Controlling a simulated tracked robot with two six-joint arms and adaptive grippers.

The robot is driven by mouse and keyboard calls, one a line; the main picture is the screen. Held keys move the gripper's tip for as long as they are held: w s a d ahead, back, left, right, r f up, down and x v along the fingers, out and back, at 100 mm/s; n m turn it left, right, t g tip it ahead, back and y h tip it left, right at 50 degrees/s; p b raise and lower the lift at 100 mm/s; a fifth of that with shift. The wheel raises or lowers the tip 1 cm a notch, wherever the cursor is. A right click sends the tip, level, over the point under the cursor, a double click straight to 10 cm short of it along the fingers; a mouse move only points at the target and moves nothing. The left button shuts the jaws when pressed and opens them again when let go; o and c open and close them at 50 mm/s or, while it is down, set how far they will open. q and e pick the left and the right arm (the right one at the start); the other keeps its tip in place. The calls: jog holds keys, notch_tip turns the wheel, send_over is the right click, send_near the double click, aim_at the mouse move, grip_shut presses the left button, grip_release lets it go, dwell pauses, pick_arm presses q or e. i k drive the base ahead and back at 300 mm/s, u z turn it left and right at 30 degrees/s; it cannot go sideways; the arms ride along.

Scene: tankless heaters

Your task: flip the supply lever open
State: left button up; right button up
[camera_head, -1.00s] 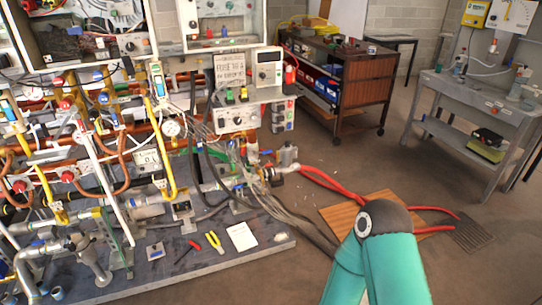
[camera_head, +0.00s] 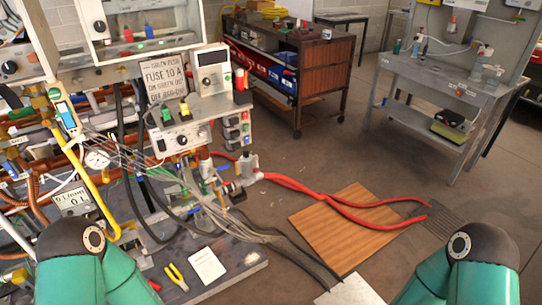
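I cannot tell for certain which part is the supply lever. A yellow pipe (camera_head: 92,190) runs down the left side of the heater rig. Only my teal and black arm links show, at the lower left and lower right. Both of my grippers are out of view.
A grey base (camera_head: 245,262) carries yellow-handled pliers (camera_head: 176,277) and a white paper (camera_head: 207,265). Red hoses (camera_head: 320,194) cross a wooden board (camera_head: 345,240) on the floor. A brown cart (camera_head: 325,75) and grey bench (camera_head: 440,90) stand behind, with open floor between.

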aim_at(225, 167)
jog(key=i, duration=1.45)
jog(key=u, duration=2.6)
jog(key=i, duration=0.1)
jog(key=z, duration=3.45)
jog(key=k, duration=1.05)
jog(key=u, duration=0.25)
jog(key=i, duration=0.25)
